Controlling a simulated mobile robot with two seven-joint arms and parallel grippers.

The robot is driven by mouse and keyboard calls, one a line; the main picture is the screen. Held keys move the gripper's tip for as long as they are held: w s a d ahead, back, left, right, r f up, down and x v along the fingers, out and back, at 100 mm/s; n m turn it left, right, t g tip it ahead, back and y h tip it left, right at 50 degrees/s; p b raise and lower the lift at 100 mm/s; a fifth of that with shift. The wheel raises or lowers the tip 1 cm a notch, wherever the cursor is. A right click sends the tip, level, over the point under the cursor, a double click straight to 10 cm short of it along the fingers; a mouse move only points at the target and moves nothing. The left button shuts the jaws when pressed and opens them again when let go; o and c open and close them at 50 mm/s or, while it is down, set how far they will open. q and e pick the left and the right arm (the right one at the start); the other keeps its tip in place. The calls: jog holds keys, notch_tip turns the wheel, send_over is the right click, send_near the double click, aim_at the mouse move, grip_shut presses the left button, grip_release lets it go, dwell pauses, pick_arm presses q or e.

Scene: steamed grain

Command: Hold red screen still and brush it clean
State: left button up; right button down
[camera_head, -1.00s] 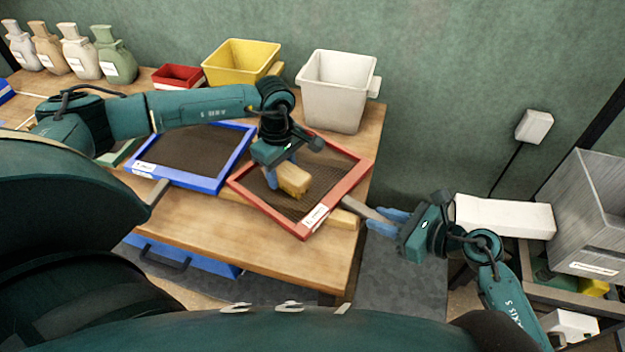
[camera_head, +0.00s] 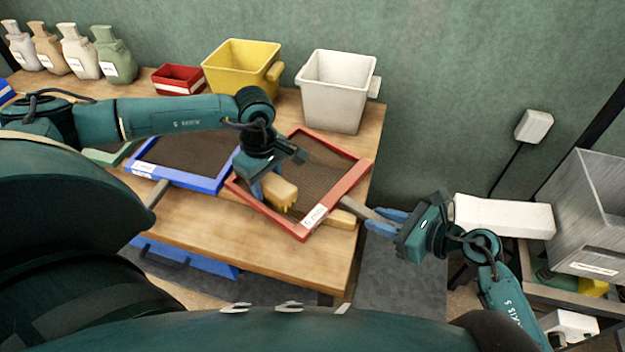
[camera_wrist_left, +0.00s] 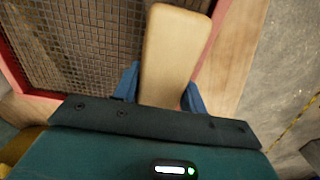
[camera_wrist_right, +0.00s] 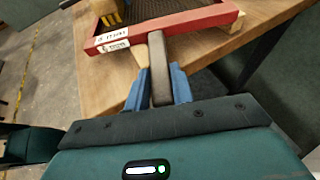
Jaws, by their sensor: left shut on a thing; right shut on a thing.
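The red-framed screen (camera_head: 347,184) with dark mesh lies on the wooden table near its right end. My left gripper (camera_head: 262,185) is shut on a brush with a wooden block (camera_head: 282,190) and yellowish bristles, over the left part of the mesh. The brush block (camera_wrist_left: 172,50) fills the middle of the left wrist view; whether the bristles touch the mesh is hard to tell. My right gripper (camera_head: 378,222) is shut on the screen's grey handle (camera_head: 355,207) past the table's right edge. The handle (camera_wrist_right: 158,65) also shows in the right wrist view, joined to the red frame (camera_wrist_right: 190,20).
A blue-framed screen (camera_head: 170,174) lies left of the red one. A yellow bin (camera_head: 235,70), a white bin (camera_head: 333,100) and a small red tray (camera_head: 178,80) stand behind. The table's front strip (camera_head: 240,238) is clear.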

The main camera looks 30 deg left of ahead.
aim_at(307, 143)
pick_arm(q)
jog(key=shift+w+a+f, duration=0.1)
jog(key=shift+a, duration=1.75)
pick_arm(e)
jog(key=shift+w+d, duration=0.2)
pick_arm(q)
jog(key=shift+w+d, duration=0.2)
jog(key=shift+w, duration=0.75)
jog(key=shift+w+d, duration=0.2)
jog(key=shift+w, duration=0.75)
jog(key=shift+w+d, duration=0.2)
jog(key=shift+w, duration=0.75)
pick_arm(e)
jog(key=shift+s+a, duration=0.15)
jog(key=shift+a, duration=0.05)
pick_arm(q)
jog(key=shift+w+d, duration=0.3)
jog(key=shift+w, duration=1.6)
jog(key=shift+w+d, duration=0.3)
jog(key=shift+w, duration=1.6)
jog(key=shift+w+d, duration=0.3)
jog(key=shift+w, duration=1.85)
pick_arm(e)
jog(key=shift+s, duration=0.1)
pick_arm(q)
jog(key=shift+r, duration=2.65)
pick_arm(e)
jog(key=c, duration=1.1)
grip_release()
